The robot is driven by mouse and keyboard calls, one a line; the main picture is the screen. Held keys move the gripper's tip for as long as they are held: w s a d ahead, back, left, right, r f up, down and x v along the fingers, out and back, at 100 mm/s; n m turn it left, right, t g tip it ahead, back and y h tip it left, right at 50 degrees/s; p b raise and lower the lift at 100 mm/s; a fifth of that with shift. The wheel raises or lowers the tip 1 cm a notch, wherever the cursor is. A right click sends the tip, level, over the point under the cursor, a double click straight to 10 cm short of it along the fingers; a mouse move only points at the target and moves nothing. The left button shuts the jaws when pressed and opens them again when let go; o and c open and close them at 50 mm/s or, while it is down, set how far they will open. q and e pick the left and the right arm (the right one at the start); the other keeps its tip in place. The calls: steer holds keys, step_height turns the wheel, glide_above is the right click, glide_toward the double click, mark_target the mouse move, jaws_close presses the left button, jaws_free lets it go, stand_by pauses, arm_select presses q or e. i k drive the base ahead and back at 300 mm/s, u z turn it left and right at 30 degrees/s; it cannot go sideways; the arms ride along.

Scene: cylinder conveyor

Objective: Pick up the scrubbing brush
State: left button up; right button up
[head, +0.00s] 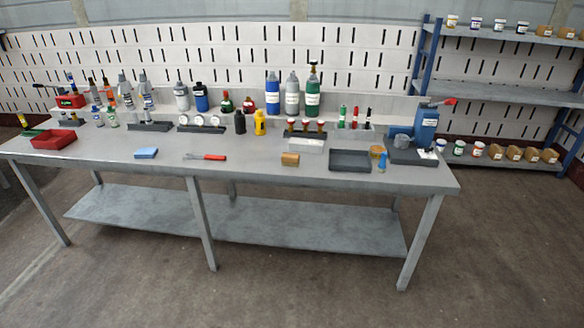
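No scrubbing brush can be made out for certain at this size. A small tan block (290,159) lies near the front of the grey workbench (250,171), right of centre; it may be the brush, but bristles cannot be made out. A tool with a red handle (214,157) lies flat left of it. A flat blue block (146,153), like a sponge, lies further left. Neither of my grippers shows in the head view.
A red tray (54,147) is at the bench's left, a dark tray (350,168) at the right. Bottles and small racks line the back. A blue device (425,122) stands at the right end. Shelving (490,92) is at the right. The floor in front (300,300) is clear.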

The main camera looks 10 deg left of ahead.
mark_target(287, 159)
steer(key=z, duration=0.55)
steer(key=i, duration=0.8)
steer(key=z, duration=0.4)
